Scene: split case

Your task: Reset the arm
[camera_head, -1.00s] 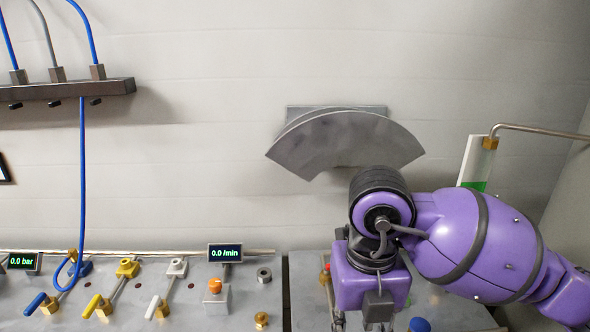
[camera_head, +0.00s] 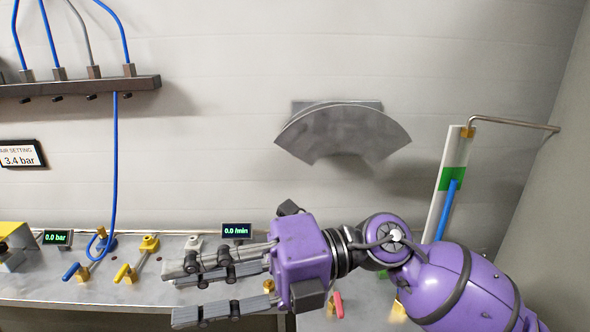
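My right arm is purple with black bands and comes in from the lower right. Its gripper (camera_head: 176,295) points left over the bench's front part, with grey fingers spread apart and nothing between them. The fingers hide part of the bench and pass in front of a white-handled valve; I cannot tell whether they touch it. My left gripper is not in view.
Blue-handled (camera_head: 75,271) and yellow-handled (camera_head: 125,271) valves stand on the grey bench (camera_head: 45,287), left of my fingers. A flow display (camera_head: 236,231) stands behind the gripper. A gauge (camera_head: 436,215) stands behind my forearm. The wall's middle is clear below the grey fan-shaped plate (camera_head: 343,132).

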